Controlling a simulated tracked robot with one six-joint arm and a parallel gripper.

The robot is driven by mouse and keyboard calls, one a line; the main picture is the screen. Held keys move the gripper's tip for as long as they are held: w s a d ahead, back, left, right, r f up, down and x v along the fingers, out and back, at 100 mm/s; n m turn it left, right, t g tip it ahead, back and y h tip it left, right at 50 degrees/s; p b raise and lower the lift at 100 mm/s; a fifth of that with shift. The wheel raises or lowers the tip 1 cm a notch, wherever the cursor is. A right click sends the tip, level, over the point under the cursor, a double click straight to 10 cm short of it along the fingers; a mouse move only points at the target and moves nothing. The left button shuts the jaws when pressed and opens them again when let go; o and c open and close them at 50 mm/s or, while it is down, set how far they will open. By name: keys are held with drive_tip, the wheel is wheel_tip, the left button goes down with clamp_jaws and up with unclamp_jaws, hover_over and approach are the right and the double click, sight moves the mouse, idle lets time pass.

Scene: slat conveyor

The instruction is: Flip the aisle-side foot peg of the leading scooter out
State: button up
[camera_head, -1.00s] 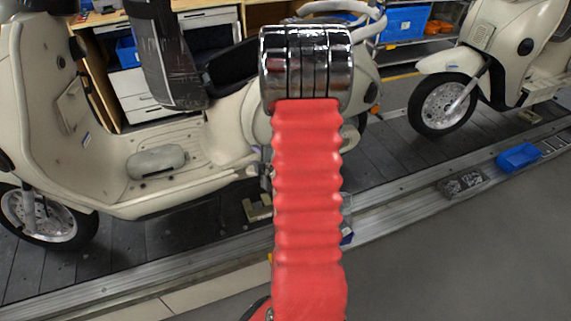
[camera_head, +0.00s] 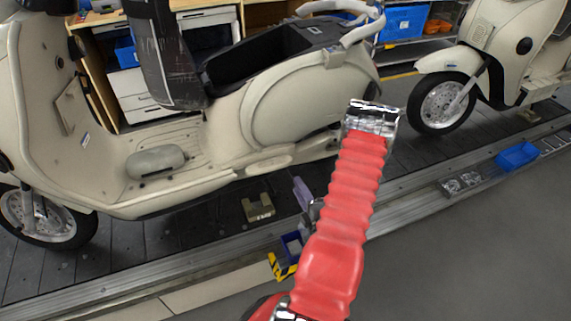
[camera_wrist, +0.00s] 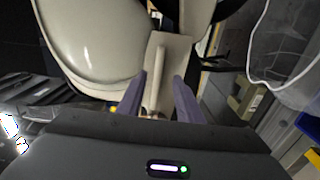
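The cream scooter (camera_head: 180,190) at the left of the head view faces left and stands upright on the conveyor. A cream, elongated part, which looks like its foot peg (camera_head: 265,166), lies along its lower side on the aisle side. My gripper (camera_head: 303,194) is below and right of that part, largely hidden behind my red arm. In the wrist view, the purple fingers of my gripper (camera_wrist: 158,80) are apart. A flat cream piece with a raised ridge (camera_wrist: 167,50) shows between and beyond their tips. I cannot tell whether they touch it.
A second scooter (camera_head: 490,60) stands behind at the right. A beige block (camera_head: 258,207) lies on the slats below the first scooter. A blue bin (camera_head: 518,156) sits by the rail at the right. The grey aisle floor (camera_head: 470,260) in front is clear.

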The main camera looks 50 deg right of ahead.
sight(286, 165)
idle(0.4)
drive_tip(key=x, duration=1.3)
drive_tip(key=shift+w+d, duration=0.2)
drive_tip(key=shift+d, duration=0.05)
drive_tip(key=shift+c, duration=0.5)
clamp_jaws()
drive_tip(key=shift+f, duration=0.1)
